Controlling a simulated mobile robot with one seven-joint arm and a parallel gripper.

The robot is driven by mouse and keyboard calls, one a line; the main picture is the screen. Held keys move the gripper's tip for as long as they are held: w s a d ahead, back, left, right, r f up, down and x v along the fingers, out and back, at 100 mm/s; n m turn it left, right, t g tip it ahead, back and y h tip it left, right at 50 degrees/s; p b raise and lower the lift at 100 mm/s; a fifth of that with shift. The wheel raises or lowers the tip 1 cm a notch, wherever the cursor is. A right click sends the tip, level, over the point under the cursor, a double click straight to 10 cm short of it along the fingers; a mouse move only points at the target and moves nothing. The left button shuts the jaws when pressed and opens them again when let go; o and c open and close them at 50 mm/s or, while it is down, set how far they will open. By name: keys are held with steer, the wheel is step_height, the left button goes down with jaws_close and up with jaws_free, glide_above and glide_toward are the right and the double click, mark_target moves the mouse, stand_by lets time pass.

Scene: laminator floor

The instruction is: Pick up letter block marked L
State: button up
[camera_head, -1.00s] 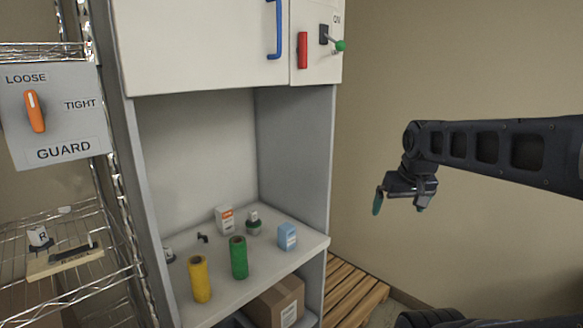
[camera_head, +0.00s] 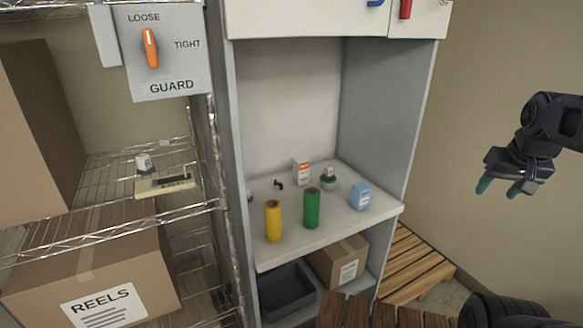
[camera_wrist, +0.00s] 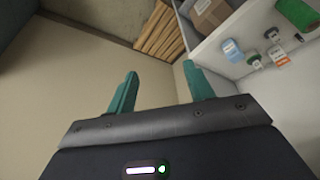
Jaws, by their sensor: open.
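I cannot make out a block marked L in any view. A small white block with a dark base (camera_head: 144,164) stands on the wire shelf at the left, beside a pale board with a dark bar (camera_head: 166,185); its letter is too small to read now. A small light item (camera_head: 249,196) is mostly hidden behind the cabinet's left post, and I cannot tell what it is. My gripper (camera_head: 500,187) hangs in free air at the right, far from the shelves, with its teal fingers apart and empty. The fingers also show in the wrist view (camera_wrist: 160,82).
The cabinet shelf (camera_head: 335,228) holds a yellow roll (camera_head: 273,221), a green roll (camera_head: 311,208), a blue carton (camera_head: 360,196), a white-orange box (camera_head: 301,172) and a green-based item (camera_head: 328,179). A GUARD panel (camera_head: 163,60) hangs upper left. A wooden pallet (camera_head: 415,266) lies right of the cabinet.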

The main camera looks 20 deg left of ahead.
steer(key=w+a+n+t+y, duration=0.1)
steer(key=w+a+n+y, duration=0.25)
steer(key=w+a, duration=1.65)
steer(key=w+a+f+n, duration=0.1)
steer(key=w+a+f, duration=0.3)
steer(key=a, duration=0.5)
steer(key=w+a+f+n, duration=0.2)
steer(key=w+a+f, duration=0.1)
steer(key=a, duration=0.6)
steer(key=s+a+f+n+y, duration=0.1)
steer(key=s+a+f, duration=0.1)
steer(key=a+f, duration=0.65)
steer(key=s+a+f+n+y, duration=0.1)
steer(key=s+a+f+n, duration=0.15)
steer(key=a, duration=1.05)
steer(key=s+a+f+y, duration=0.25)
steer(key=a+f, duration=0.45)
steer(key=a, duration=0.4)
steer(key=shift+h, duration=0.5)
steer(key=shift+x, duration=5)
